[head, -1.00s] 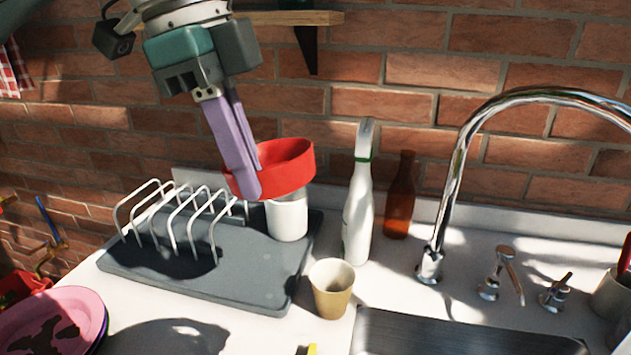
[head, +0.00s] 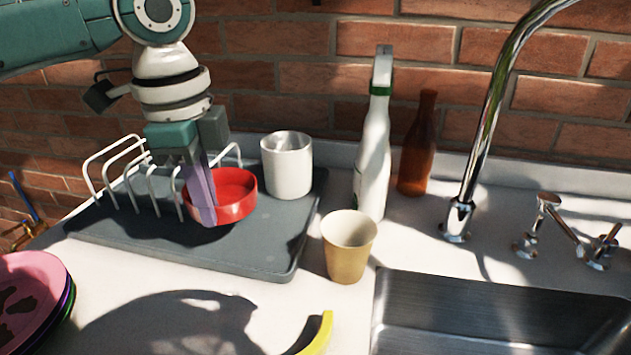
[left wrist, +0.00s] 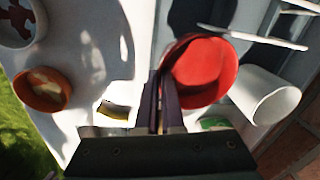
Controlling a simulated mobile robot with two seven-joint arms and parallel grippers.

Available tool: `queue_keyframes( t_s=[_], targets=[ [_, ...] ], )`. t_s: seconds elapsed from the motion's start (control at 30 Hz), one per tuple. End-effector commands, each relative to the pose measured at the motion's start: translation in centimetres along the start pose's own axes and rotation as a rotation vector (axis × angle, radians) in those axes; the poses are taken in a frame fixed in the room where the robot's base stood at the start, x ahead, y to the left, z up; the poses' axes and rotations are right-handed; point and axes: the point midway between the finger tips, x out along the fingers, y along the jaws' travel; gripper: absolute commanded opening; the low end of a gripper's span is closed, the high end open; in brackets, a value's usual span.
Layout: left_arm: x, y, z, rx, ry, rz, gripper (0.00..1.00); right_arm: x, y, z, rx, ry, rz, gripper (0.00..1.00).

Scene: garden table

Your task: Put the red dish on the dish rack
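The red dish (head: 236,196) is at the grey board of the dish rack (head: 250,248), right of the white wire slots (head: 128,178). It is roughly level, and I cannot tell whether it touches the board. My left gripper (head: 206,208) points down with its purple fingers closed on the dish's near left rim. In the left wrist view the fingers (left wrist: 163,108) pinch the edge of the red dish (left wrist: 205,68). The fingers and wrist hide part of the dish and some wires. My right gripper is not in view.
A white cup (head: 287,168) stands on the board just behind the dish. Stacked plates (head: 28,290) and a banana (head: 318,335) lie in front.

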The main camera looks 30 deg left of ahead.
Motion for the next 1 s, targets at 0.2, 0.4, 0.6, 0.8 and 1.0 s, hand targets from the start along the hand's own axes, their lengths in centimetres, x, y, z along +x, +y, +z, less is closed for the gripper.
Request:
queue_keyframes(
  t_s=[0.2, 0.4, 0.6, 0.8, 1.0],
  targets=[
    [2.4, 0.2, 0.1, 0.000, 0.000, 0.000, 0.00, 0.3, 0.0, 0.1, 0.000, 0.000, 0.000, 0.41],
    [5.5, 0.6, 0.1, 0.000, 0.000, 0.001, 0.00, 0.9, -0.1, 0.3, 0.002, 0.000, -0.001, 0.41],
    [6.2, 0.6, 0.1, 0.001, 0.001, -0.003, 0.00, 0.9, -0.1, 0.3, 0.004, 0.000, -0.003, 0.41],
    [6.3, 0.6, 0.1, 0.001, 0.001, -0.002, 0.00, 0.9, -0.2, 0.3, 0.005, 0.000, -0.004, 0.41],
    [6.4, 0.6, 0.1, 0.001, 0.001, -0.002, 0.21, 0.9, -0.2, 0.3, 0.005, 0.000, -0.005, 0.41]
  ],
)
